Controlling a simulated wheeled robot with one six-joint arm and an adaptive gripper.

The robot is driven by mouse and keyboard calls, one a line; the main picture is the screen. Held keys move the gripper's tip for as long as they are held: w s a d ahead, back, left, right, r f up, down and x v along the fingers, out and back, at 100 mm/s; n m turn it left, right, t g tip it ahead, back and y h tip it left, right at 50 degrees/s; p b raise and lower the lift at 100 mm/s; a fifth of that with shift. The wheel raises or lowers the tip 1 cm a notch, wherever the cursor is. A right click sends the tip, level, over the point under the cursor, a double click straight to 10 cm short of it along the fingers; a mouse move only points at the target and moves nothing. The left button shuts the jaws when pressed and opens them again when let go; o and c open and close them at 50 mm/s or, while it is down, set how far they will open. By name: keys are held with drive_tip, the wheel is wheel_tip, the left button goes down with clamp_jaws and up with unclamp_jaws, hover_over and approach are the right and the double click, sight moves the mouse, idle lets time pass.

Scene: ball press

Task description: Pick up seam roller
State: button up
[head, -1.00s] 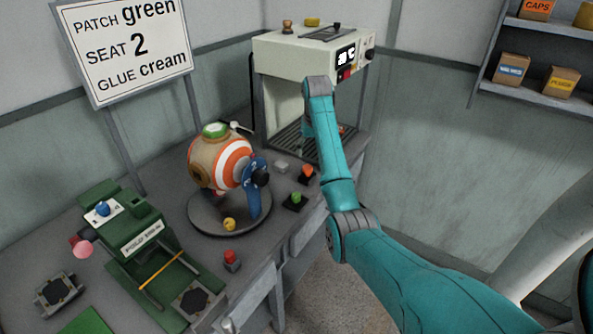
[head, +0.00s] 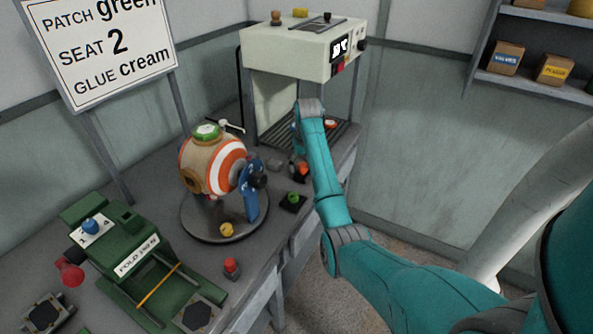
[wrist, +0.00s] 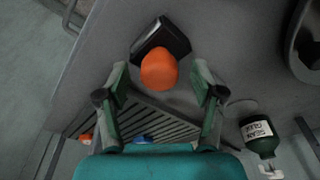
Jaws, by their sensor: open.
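No thing in view is clearly labelled as the seam roller. An orange rounded knob (wrist: 159,68) on a black base (wrist: 168,36) lies between the fingers of my gripper (wrist: 159,82) in the wrist view. The fingers are apart, one on each side of it, and I see no clear contact. In the head view, the orange knob (head: 303,169) stands on the bench before the press, with my gripper (head: 298,160) close to it and partly hidden by my arm. A white-ended tool (head: 232,126) shows behind the striped ball (head: 222,168).
The cream press (head: 300,50) stands behind, over a slatted tray (wrist: 165,125). A green knob (head: 293,198) sits nearby on a black base. A labelled dark green bottle (wrist: 258,135) stands at the right in the wrist view. The ball's round stand (head: 200,222) is to the left.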

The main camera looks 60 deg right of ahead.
drive_tip(key=shift+f, duration=0.55)
clamp_jaws()
